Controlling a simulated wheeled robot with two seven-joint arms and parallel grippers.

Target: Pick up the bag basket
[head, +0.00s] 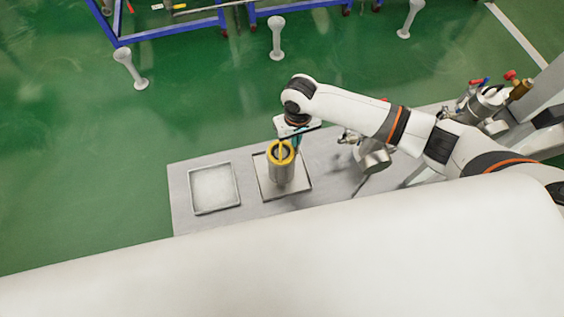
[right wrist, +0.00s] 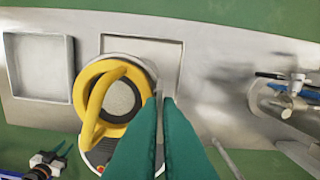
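The bag basket, a grey cylinder with a yellow ring and a raised yellow handle (head: 281,150), stands upright on a square recessed plate in the head view. In the right wrist view its yellow ring and handle (right wrist: 98,95) show around a pale mesh-like middle. My right gripper (head: 295,142) is just behind and to the right of the ring. In the right wrist view its two green fingers (right wrist: 161,99) point down beside the ring's right edge, with a narrow gap and nothing clearly between them. The left finger overlaps the ring's edge.
A grey table (head: 183,216) carries an empty square tray (head: 238,192) left of the basket's square plate (head: 264,187). A metal fitting with valves (head: 374,157) stands to the right; it also shows in the right wrist view (right wrist: 285,100). Green floor lies beyond.

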